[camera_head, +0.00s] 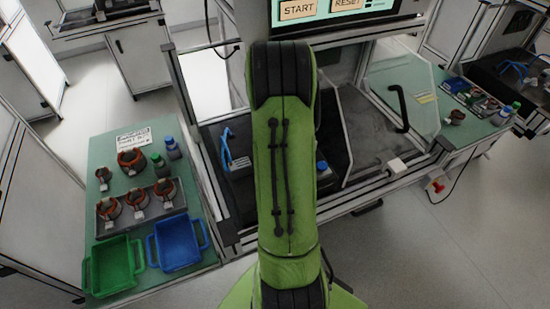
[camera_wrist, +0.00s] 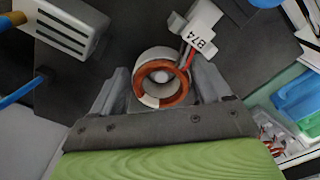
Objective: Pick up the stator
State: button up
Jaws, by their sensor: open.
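In the wrist view, a stator (camera_wrist: 146,62) with a pale outer ring and copper-coloured windings sits over a dark surface. A white connector marked B74 (camera_wrist: 198,35) is joined to it by red and dark leads. My gripper (camera_wrist: 163,78) is open, with one grey finger on each side of the stator. I cannot tell whether the fingers touch it. In the head view my green arm hides the gripper and this stator. Other stators (camera_head: 131,160) stand on the green-topped table at the left, several of them in a grey tray (camera_head: 120,228).
A green bin (camera_head: 112,268) and a blue bin (camera_head: 178,243) stand at the left table's front. Small bottles (camera_head: 172,148) stand behind. A grey slotted block (camera_wrist: 68,25) and blue cable (camera_wrist: 22,92) are near the gripper. A clear door (camera_head: 405,90) stands at the right.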

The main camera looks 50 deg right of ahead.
jog(key=shift+f, duration=0.45)
jog(key=shift+r, duration=0.1)
jog(key=c, duration=1)
notch_tip(320, 180, up, 10)
jog(key=p, duration=0.1)
jog(key=shift+p, duration=0.35)
